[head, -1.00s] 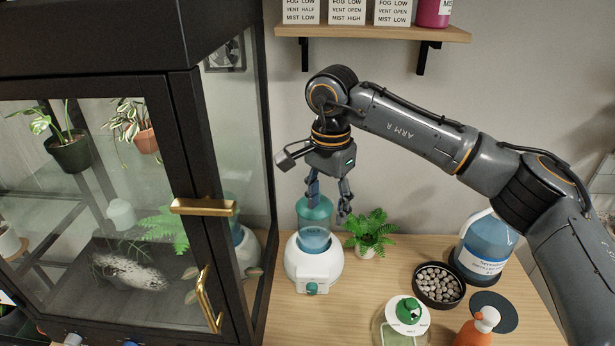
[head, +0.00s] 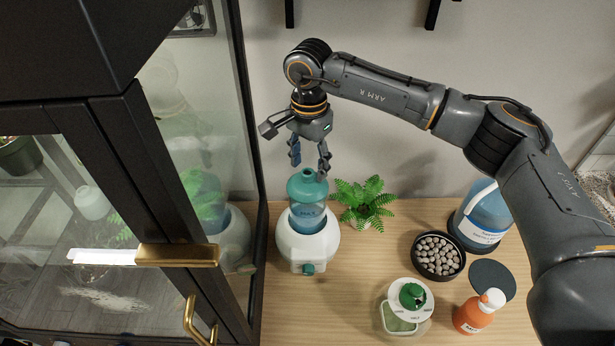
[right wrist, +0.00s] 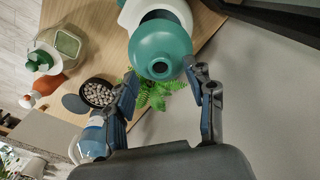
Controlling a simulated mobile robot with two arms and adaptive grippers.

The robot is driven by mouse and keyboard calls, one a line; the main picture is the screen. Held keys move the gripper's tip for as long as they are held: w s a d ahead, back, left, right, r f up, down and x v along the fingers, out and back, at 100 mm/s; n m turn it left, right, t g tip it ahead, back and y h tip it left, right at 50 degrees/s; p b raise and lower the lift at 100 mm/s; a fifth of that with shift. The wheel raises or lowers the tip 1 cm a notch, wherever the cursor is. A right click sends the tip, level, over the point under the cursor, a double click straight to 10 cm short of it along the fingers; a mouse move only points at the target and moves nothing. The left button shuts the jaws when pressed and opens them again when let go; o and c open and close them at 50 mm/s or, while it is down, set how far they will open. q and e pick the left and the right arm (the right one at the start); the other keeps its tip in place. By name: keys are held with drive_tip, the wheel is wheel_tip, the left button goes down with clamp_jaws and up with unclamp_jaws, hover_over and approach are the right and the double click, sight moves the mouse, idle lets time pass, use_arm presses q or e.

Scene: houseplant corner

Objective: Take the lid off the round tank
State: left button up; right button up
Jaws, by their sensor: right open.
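The fogger's round blue tank (head: 308,217) stands upright on a white base (head: 303,255) on the wooden tabletop. Its teal domed lid (head: 307,187) with a small round knob is on top; it also shows in the right wrist view (right wrist: 160,45). My right gripper (head: 309,160) is open and empty, just beyond and above the lid in the head view. In the right wrist view the two fingertips (right wrist: 166,77) are spread, with the lid ahead of the gap between them. I cannot tell whether a finger touches it. My left gripper is not in view.
A fern (head: 362,203) stands close right of the tank. The black-framed glass cabinet (head: 247,130) with brass handles is close left. Further right are a bowl of pebbles (head: 437,254), a blue jug (head: 482,220), an orange bottle (head: 474,315) and a glass jar with a white-green lid (head: 411,297).

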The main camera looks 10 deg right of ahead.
sight(310, 171)
drive_tip(key=shift+f, duration=0.55)
drive_tip(key=shift+w+f, duration=0.1)
drive_tip(key=shift+f, duration=0.3)
clamp_jaws()
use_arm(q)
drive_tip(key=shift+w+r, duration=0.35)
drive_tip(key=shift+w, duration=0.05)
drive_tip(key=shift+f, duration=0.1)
use_arm(e)
drive_tip(key=shift+d+r+b, duration=0.1)
drive_tip(key=shift+r+b, duration=0.15)
drive_tip(key=shift+b, duration=0.25)
wheel_tip(310, 171, up, 6)
drive_tip(key=b, duration=0.2)
drive_tip(key=shift+b, duration=0.4)
use_arm(q)
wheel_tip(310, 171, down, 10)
drive_tip(key=b, duration=0.6)
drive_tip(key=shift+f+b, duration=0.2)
drive_tip(key=shift+b, duration=0.1)
use_arm(e)
drive_tip(key=s+d, duration=1.2)
drive_tip(key=s, duration=0.3)
drive_tip(key=shift+s+d+r, duration=0.15)
drive_tip(key=shift+s+r, duration=0.05)
drive_tip(key=shift+s, duration=0.15)
